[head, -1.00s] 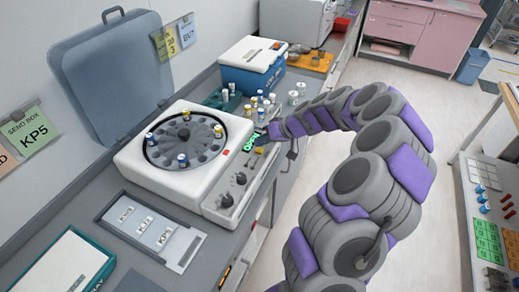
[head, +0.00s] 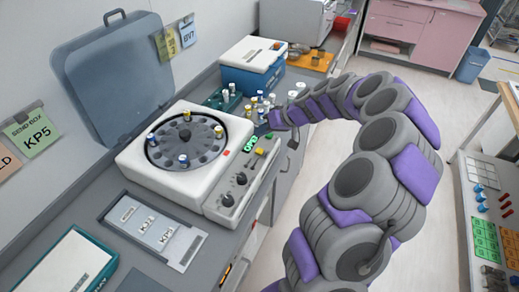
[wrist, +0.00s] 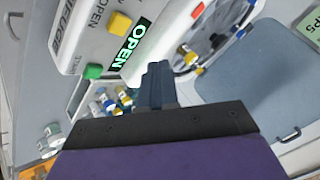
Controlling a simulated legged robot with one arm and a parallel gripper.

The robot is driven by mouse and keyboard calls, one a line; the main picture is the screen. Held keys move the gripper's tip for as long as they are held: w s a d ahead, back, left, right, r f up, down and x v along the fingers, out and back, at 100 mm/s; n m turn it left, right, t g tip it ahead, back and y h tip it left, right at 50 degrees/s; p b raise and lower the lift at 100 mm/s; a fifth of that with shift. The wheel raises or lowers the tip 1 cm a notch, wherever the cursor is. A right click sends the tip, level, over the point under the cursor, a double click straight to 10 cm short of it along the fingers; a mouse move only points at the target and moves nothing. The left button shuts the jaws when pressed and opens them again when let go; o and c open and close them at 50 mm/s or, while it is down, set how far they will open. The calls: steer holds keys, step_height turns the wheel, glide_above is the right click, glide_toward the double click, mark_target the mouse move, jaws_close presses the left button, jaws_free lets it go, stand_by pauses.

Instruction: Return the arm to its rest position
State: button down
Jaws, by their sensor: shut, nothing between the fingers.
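My purple and grey arm (head: 405,175) curves up from the lower right of the head view and reaches left over the bench. The green OPEN display (wrist: 126,43) is close beside the fingertips there. The centrifuge lid (head: 112,75) stands open, and the rotor (head: 186,145) holds several capped vials.
Several vials (head: 255,106) stand on the bench behind the gripper, near a blue box (head: 252,75). A label tray (head: 150,230) lies in front of the centrifuge. The floor (head: 440,100) between is clear.

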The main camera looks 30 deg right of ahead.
steer(key=shift+a, duration=0.1)
stand_by(0.6)
steer(key=s+a+r+n+g, duration=0.2)
steer(key=s+a+r+g, duration=0.15)
steer(key=s+a, duration=0.55)
steer(key=s+a+r+n+g, duration=0.15)
steer(key=s+a+r, duration=0.35)
steer(key=a, duration=0.5)
steer(key=s+d+f+m+g+h, duration=0.1)
steer(key=s+h, duration=0.2)
steer(key=s, duration=0.9)
steer(key=s+d+f+m+g+h, duration=0.1)
steer(key=s+m+g+h, duration=0.1)
steer(key=s, duration=1.1)
steer(key=shift+f+h, duration=0.35)
steer(key=shift+h, duration=0.35)
